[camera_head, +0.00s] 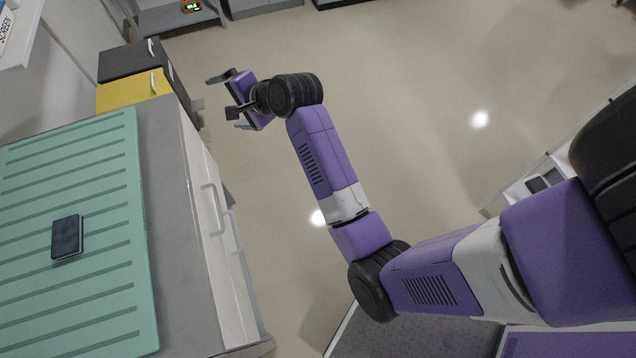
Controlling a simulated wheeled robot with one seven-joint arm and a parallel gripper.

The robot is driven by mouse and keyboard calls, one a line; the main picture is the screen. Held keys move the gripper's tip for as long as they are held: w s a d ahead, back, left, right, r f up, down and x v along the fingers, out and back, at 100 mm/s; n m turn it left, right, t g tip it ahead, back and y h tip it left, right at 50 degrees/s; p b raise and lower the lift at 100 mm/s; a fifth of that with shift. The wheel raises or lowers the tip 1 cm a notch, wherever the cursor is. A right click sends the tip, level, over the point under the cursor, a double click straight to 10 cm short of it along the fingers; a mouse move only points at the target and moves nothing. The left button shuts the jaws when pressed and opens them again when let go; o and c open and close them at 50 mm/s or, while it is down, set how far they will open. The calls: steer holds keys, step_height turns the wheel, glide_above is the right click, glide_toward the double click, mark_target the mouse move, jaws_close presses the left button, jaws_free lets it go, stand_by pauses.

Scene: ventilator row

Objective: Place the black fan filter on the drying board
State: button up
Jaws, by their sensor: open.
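The black fan filter (67,237) is a small dark rectangular piece. It lies flat on the green ribbed drying board (110,201), which rests on the grey counter at the left. My gripper (220,94) is open with nothing visible between its fingers. It is up and to the right of the filter, well apart from it, and appears over the floor beyond the counter's right edge.
The grey counter (172,215) has a white front with handles (209,200). A yellow box (132,92) and a dark grey box (130,60) with handles stand behind it. A shelf (160,18) is at the back. Open floor (420,120) lies to the right.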

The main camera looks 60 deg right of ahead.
steer(key=s+d+r+n+t+h, duration=0.1)
steer(key=s+d+n+h, duration=0.1)
steer(key=s+d+n, duration=0.4)
steer(key=s+d+n+t+h, duration=0.1)
steer(key=s+n, duration=0.4)
steer(key=s, duration=0.3)
steer(key=s+a+r+n+t+y, duration=0.1)
steer(key=s+a+n, duration=0.3)
steer(key=s+a, duration=0.6)
steer(key=s+a+r+n+y+b, duration=0.1)
steer(key=s+a+r+n+y, duration=0.1)
steer(key=s+a, duration=0.8)
steer(key=shift+s+a+r+n+t+b, duration=0.3)
steer(key=shift+s+r+n, duration=0.75)
steer(key=shift+s, duration=2.6)
